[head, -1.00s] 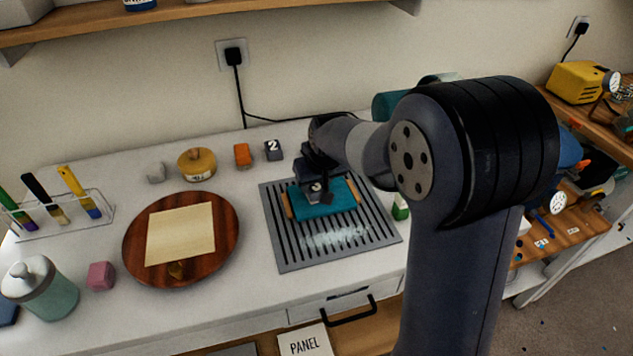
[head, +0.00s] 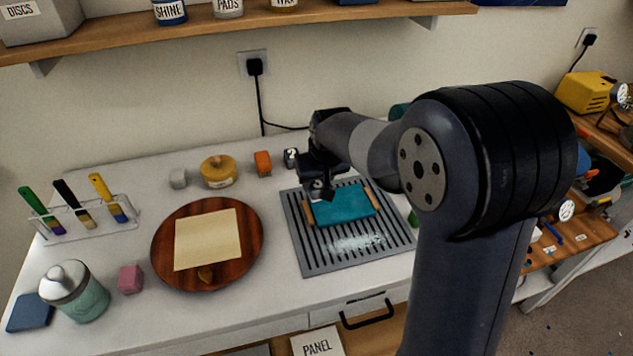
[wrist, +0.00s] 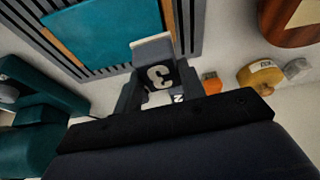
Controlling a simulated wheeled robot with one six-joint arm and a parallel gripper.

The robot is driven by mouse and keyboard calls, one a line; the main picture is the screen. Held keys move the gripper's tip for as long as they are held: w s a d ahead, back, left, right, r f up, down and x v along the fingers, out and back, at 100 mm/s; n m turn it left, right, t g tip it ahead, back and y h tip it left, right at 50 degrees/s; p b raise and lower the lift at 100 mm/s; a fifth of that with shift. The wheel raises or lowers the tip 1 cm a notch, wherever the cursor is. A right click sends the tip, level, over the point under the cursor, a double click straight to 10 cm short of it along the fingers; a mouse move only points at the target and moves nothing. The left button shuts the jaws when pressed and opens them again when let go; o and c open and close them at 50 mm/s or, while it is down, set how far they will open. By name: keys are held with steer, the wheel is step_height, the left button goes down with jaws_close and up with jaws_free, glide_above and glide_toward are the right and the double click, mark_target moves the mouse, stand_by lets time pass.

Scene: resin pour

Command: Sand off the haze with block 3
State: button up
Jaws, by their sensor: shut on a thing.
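A teal panel (head: 345,206) with wooden strips at two ends lies on a grey slotted rack (head: 303,258). It also shows in the wrist view (wrist: 105,30). My gripper (head: 320,187) is over the panel's back left corner. In the wrist view it is shut on block 3 (wrist: 158,76), a dark block with a white 3 and a pale edge. The block appears held above the rack beside the panel's edge; its exact height is unclear. In the head view the gripper largely hides the block. I cannot make out clear haze on the panel.
White dust (head: 357,243) lies on the rack's front. Block 2 (head: 291,157), an orange block (head: 263,162) and a yellow tin (head: 218,171) stand behind. A round wooden board (head: 160,245) with a cream sheet is left. Bare worktop lies between board and rack.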

steer(key=shift+r+p, duration=0.9)
steer(key=shift+r, duration=0.75)
